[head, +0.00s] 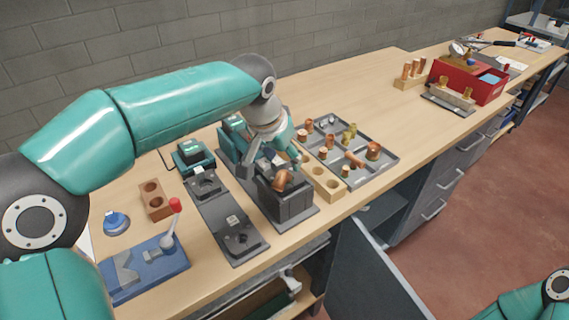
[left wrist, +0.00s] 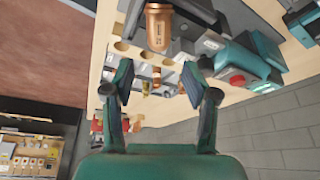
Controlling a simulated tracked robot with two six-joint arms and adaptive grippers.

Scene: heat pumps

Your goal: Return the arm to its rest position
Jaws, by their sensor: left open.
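My left arm reaches in from the left of the head view, and its left gripper (head: 273,163) hangs over the bench fixtures. In the left wrist view the left gripper (left wrist: 152,82) has its two fingers spread wide, with nothing held between them. A copper elbow fitting (head: 283,178) sits on a dark block fixture (head: 290,204), close to the gripper in the head view. A copper fitting (left wrist: 158,27) also shows past the fingertips in the left wrist view. Only a teal piece of my right arm shows at the lower right; its gripper is out of frame.
A grey compartment tray (head: 386,163) with copper and brass fittings lies right of the fixture, beside a wooden holed block (head: 326,181). A blue red-handled tool (head: 150,266) stands at the front left. A red box (head: 470,82) is farther back.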

